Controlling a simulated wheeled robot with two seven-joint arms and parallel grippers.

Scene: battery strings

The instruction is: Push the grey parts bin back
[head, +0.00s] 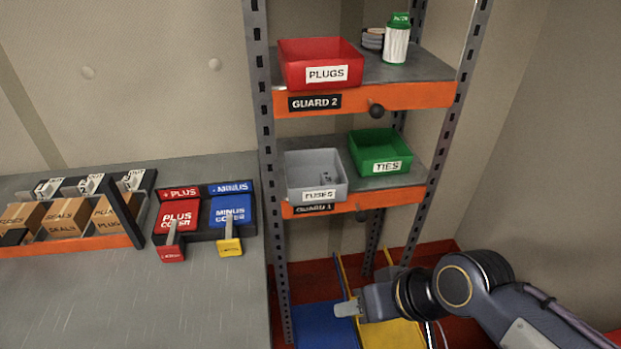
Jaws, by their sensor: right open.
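The grey parts bin (316,176) with a white FUSES label stands on the middle shelf (383,178) of the rack, at its left front. Its front reaches the shelf's orange front edge. My right gripper (346,309) is at the lower right, below and in front of that shelf, clear of the bin. It points left and is seen from the side, with nothing visible in its jaws. My left gripper is not in view.
A green TIES bin (379,152) stands right of the grey bin. A red PLUGS bin (320,64) and a green-capped bottle (397,40) are on the shelf above. Rack posts (265,130) flank the shelves. Blue and yellow items (320,324) lie below.

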